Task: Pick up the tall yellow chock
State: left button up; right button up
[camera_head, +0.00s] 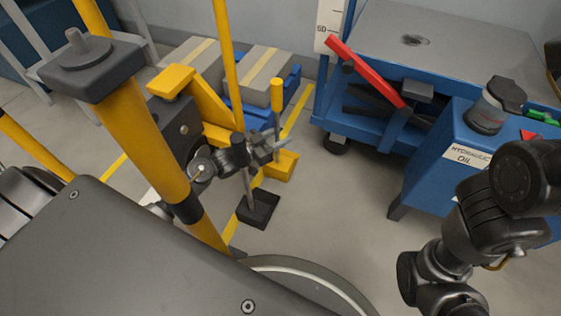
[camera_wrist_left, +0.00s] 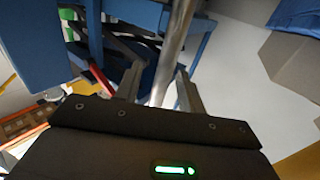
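The yellow chock (camera_head: 280,165) stands on the floor near the centre, with an upright post and a yellow grip (camera_head: 277,92) at the top. My left gripper (camera_head: 274,147) is beside this post, fingers pointing right across its lower part. In the left wrist view, the fingers (camera_wrist_left: 160,80) are apart. A bare metal post (camera_wrist_left: 170,45) shows between them, with gaps on both sides. Whether the fingers touch it cannot be told; its base and grip are out of that view. My right arm shows at the lower right, but its gripper is not visible.
A dark block (camera_head: 258,208) with a grey post stands just in front of the yellow chock. A blue cart (camera_head: 372,130) with a red lever (camera_head: 365,70) and a blue oil cabinet (camera_head: 430,160) stand right. Boxes (camera_head: 262,70) are behind. Open floor lies centre right.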

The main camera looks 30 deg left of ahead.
pick_arm(q)
jog(key=shift+w+d, duration=0.35)
jog(key=shift+w, duration=0.15)
grip_shut()
dwell(1.0)
jog(key=shift+a+r, duration=0.1)
jog(key=shift+r, duration=0.05)
